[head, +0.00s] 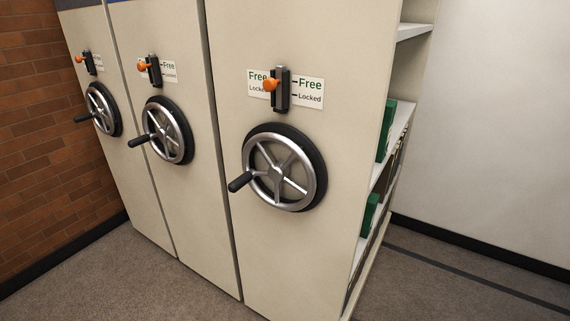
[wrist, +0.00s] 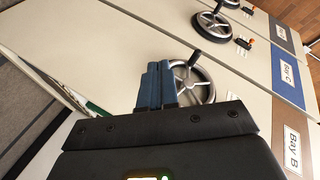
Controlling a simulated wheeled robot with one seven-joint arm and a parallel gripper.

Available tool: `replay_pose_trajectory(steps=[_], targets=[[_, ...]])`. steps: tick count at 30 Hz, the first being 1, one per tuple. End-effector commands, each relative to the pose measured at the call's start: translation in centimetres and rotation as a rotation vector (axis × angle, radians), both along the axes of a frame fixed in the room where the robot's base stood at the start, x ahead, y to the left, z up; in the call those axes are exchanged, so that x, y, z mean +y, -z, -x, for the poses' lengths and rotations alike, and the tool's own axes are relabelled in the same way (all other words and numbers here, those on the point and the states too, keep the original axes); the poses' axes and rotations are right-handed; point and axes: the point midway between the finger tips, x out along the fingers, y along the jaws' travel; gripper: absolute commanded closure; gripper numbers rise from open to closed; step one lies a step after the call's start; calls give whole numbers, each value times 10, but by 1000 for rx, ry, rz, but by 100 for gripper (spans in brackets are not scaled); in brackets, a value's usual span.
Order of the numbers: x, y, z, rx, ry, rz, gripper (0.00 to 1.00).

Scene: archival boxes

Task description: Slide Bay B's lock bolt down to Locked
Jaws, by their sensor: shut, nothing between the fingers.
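Bay B is the nearest cabinet panel, on the right in the head view; its name plate (wrist: 293,145) shows at the lower right of the wrist view. Its lock bolt has an orange knob (head: 271,85) on a black upright track (head: 281,92), with a Free/Locked label (head: 311,92) beside it. The knob sits high, about level with Free. My gripper (wrist: 160,67) shows only in the wrist view, its blue fingers shut together and empty. They overlap Bay B's handwheel in that picture; contact cannot be told. Bay B's bolt is hidden behind my gripper there.
Bay B's spoked handwheel (head: 277,168), with a black handle (head: 240,182), stands out just below the bolt. Two more bays to the left have their own wheels (head: 167,130) and orange bolts (head: 142,66). Shelves with green boxes (head: 385,130) are at the right. The carpet (head: 120,270) in front is clear.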

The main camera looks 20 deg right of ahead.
Motion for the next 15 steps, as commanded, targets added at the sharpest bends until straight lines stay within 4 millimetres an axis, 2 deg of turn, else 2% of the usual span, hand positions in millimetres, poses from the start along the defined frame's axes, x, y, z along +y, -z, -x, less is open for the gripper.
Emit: replay_pose_trajectory(steps=[1, 6, 11, 15], targets=[[4, -8, -24, 2, -11, -44, 100], [18, -31, -92, 50, -62, -190, 100], [27, -63, -149, 109, -118, -294, 100], [29, -98, -193, 174, -162, -354, 100]])
